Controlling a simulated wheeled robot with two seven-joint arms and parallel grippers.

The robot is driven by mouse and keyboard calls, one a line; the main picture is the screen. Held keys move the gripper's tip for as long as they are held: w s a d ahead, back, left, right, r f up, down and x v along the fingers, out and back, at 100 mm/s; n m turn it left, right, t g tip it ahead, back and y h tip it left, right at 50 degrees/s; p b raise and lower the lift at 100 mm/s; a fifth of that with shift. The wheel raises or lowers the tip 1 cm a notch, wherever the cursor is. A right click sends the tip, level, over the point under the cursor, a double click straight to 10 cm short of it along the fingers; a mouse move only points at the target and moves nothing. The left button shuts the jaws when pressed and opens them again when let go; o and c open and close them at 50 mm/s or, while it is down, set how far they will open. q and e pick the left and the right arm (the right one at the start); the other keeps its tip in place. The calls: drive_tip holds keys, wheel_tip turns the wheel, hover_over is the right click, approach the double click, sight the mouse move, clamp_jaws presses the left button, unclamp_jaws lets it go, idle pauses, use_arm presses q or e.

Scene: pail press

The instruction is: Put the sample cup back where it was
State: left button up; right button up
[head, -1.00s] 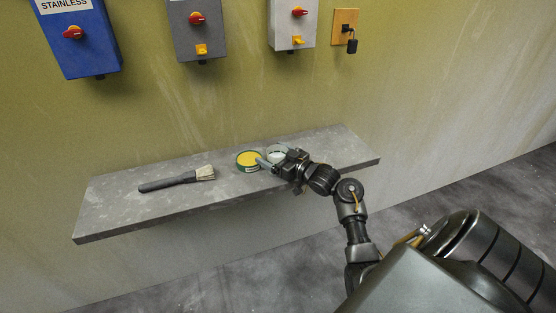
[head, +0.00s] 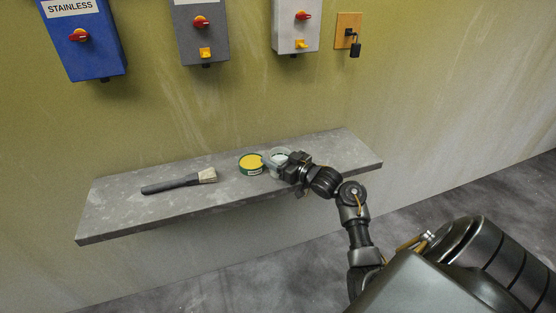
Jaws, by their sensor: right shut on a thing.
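The sample cup (head: 278,155) is a small pale, whitish cup at the shelf, partly hidden behind my right gripper. My right gripper (head: 275,163) is shut on it from the front right. Whether the cup's base touches the shelf cannot be told. The grey stone shelf (head: 225,190) runs along the wall. My left gripper is not in view.
A green tin with a yellow top (head: 251,163) stands close to the left of the cup. A brush (head: 180,184) lies further left. The shelf's right end (head: 350,150) is clear. Blue (head: 82,40), grey (head: 202,30) and white (head: 296,25) switch boxes and a padlock (head: 355,49) are on the wall above.

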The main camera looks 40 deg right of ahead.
drive_tip(key=shift+r, duration=0.5)
drive_tip(key=s+a+r+p, duration=0.1)
drive_tip(key=s+a+r, duration=0.7)
drive_tip(key=s+r, duration=0.3)
drive_tip(key=shift+s+a+r, duration=0.15)
drive_tip(key=shift+r, duration=0.2)
drive_tip(key=s+a+f+n+g+y, duration=0.1)
drive_tip(key=s+a+f+y, duration=0.1)
drive_tip(key=a+f, duration=0.2)
drive_tip(key=s+a+f+n+y, duration=0.2)
drive_tip(key=a+f+y, duration=0.1)
drive_tip(key=a, duration=0.8)
drive_tip(key=shift+s+f+n+g, duration=0.3)
drive_tip(key=shift+s+f+g, duration=0.1)
drive_tip(key=shift+f, duration=0.45)
